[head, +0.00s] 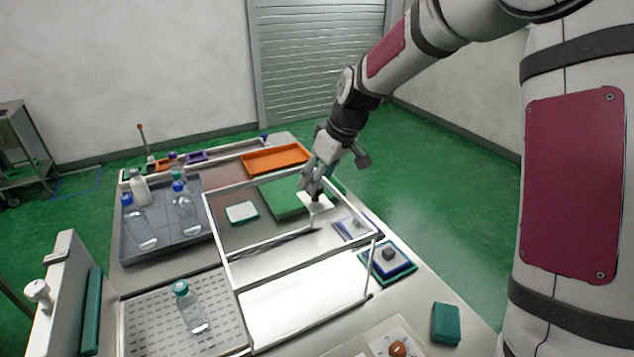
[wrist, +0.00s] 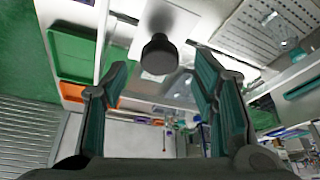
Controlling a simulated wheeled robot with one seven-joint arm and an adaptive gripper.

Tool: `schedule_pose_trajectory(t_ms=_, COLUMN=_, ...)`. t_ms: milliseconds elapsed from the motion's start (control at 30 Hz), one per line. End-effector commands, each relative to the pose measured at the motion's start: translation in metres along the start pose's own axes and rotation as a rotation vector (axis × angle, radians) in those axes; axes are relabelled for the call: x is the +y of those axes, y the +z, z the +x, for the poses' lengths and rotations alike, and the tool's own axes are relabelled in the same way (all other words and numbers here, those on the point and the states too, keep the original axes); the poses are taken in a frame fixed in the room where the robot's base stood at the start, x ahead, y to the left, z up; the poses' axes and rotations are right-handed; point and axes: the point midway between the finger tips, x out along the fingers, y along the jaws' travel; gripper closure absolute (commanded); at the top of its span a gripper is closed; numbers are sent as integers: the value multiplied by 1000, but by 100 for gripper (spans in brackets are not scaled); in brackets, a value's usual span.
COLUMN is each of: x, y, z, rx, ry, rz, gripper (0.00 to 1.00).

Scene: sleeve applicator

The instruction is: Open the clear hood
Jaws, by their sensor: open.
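The clear hood (head: 302,237) shows in the head view as a see-through panel in a thin white frame over the middle of the bench machine. Its exact angle is hard to tell. A dark round knob (wrist: 160,55) with a wide grey base shows in the wrist view, between and slightly past my fingertips. My gripper (head: 314,192) is over the right part of the hood, pointing down, above a small white plate (head: 320,204). In the wrist view my gripper (wrist: 161,75) has its two teal-padded fingers apart, with a gap on both sides of the knob. I see no contact.
A grey tray with bottles (head: 160,251) is at left. An orange tray (head: 275,160) and a green tray (head: 280,197) lie behind. A thin post (head: 371,268) rises at the hood's front right.

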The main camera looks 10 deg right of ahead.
Motion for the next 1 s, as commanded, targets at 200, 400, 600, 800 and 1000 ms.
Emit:
schedule_pose_trajectory(t_ms=200, x=2, y=0, z=-48, rx=2, ry=5, rz=2, gripper=47)
schedule_pose_trajectory(t_ms=400, x=1, y=0, z=-80, rx=2, ry=4, rz=2, gripper=47)
schedule_pose_trajectory(t_ms=600, x=0, y=1, z=-94, rx=-1, ry=1, rz=1, gripper=47)
schedule_pose_trajectory(t_ms=800, x=0, y=1, z=-95, rx=-1, ry=0, rz=1, gripper=47)
schedule_pose_trajectory(t_ms=1000, x=-2, y=2, z=-98, rx=-5, ry=7, rz=3, gripper=47)
